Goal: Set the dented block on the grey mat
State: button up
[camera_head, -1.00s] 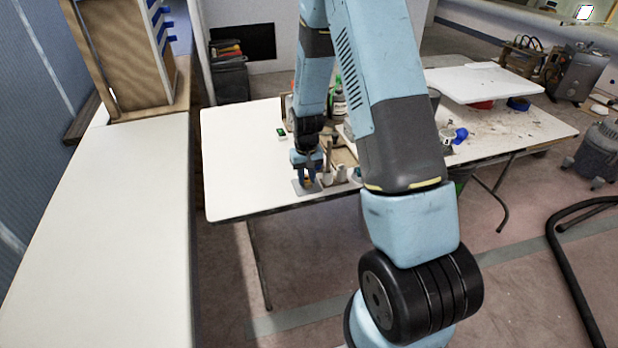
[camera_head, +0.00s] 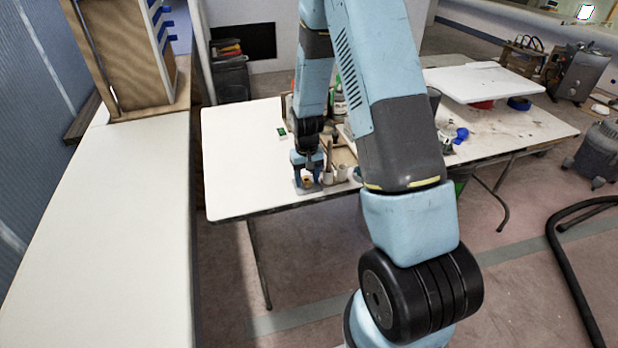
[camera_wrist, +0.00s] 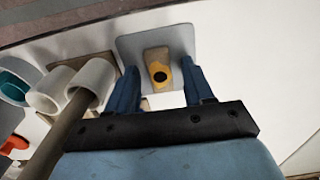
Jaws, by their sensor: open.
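The dented block (camera_wrist: 155,56) is tan with a yellow patch around a dark hollow. In the wrist view it sits on the grey mat (camera_wrist: 130,43), near the mat's middle. My gripper (camera_wrist: 160,63) is open, with one blue finger on each side of the block and visible gaps between. In the head view my gripper (camera_head: 307,176) is low over the mat (camera_head: 300,190) at the table's near edge. The block (camera_head: 307,182) is only a small orange-tan spot there, mostly hidden by the gripper.
White cylinders (camera_wrist: 90,80), a brown rod (camera_wrist: 58,135) and a teal-lined cup (camera_wrist: 14,82) stand close on the left in the wrist view. A white bench (camera_head: 100,240) runs along the left.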

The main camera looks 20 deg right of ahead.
notch_tip(320, 180, up, 12)
notch_tip(320, 180, up, 18)
jog(key=t, duration=0.3)
send_over(307, 180)
jog(key=s, duration=1)
jog(key=s+r+t, duration=0.1)
jog(key=s+r, duration=0.4)
jog(key=s, duration=0.4)
jog(key=s+r+t, duration=0.1)
jog(key=s+r, duration=0.3)
jog(key=s, duration=0.5)
jog(key=shift+s+d+r+t, duration=0.2)
jog(key=shift+r+t, duration=0.1)
jog(key=shift+r, duration=0.1)
